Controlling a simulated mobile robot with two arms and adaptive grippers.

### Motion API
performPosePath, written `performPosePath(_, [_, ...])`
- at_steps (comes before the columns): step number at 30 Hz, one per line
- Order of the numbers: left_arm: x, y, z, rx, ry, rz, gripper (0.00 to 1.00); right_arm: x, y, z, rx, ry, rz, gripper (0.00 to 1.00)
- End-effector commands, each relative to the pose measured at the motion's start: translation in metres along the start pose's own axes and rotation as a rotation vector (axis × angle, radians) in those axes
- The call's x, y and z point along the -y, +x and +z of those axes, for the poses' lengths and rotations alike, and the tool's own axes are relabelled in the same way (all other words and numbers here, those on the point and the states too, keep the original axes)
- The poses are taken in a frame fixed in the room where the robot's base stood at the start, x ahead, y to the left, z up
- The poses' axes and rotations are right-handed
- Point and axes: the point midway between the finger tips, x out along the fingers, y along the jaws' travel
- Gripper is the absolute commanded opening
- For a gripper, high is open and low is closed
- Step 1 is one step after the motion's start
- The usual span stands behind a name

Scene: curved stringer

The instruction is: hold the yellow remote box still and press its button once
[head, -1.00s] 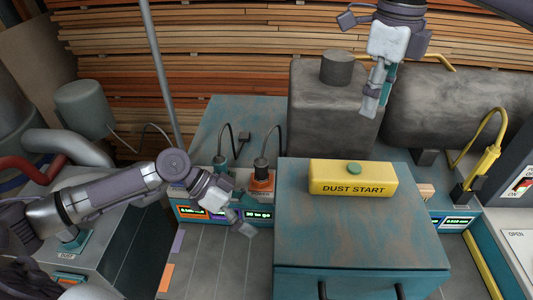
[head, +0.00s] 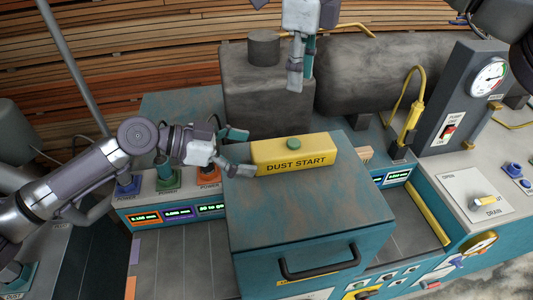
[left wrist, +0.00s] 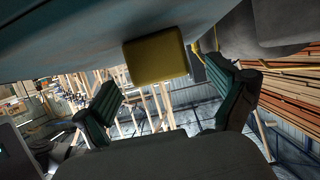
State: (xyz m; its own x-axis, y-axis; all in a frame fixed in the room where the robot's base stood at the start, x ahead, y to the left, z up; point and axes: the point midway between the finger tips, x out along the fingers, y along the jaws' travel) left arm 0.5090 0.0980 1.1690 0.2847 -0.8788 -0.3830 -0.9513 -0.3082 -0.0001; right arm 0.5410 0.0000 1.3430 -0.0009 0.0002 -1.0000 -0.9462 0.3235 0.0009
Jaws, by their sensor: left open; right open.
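The yellow remote box (head: 310,162), marked DUST START, sits on top of a worn teal cabinet (head: 300,215). Its round green button (head: 293,144) is on the top face. My left gripper (head: 241,152) is open at the box's left end, one finger towards the back and one towards the front. In the left wrist view the box's yellow end (left wrist: 155,58) shows between the open fingers (left wrist: 168,103); I cannot tell whether they touch it. My right gripper (head: 302,78) is open and empty, above and behind the box, pointing down.
A grey tank (head: 265,100) and a dark cylinder (head: 365,75) stand behind the cabinet. Coloured plugs (head: 168,178) and small displays (head: 178,212) are left of it. The cabinet top in front is clear.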

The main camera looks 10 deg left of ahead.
Motion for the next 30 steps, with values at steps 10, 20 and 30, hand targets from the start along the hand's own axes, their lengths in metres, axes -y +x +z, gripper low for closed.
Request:
performPosePath(10, [0.0, 0.048, 0.0, -0.001, -0.002, 0.0, 0.96, 0.0, 0.0, 0.0, 0.0, 0.0, 0.0, 0.42])
performPosePath(20, [0.0, 0.054, 0.0, 0.0, -0.001, -0.001, 0.96, 0.0, 0.0, 0.0, 0.0, 0.0, 0.0, 0.42])
performPosePath(30, [0.0, 0.054, 0.0, 0.0, -0.001, -0.001, 0.49, 0.0, 0.0, 0.0, 0.0, 0.0, 0.0, 0.42])
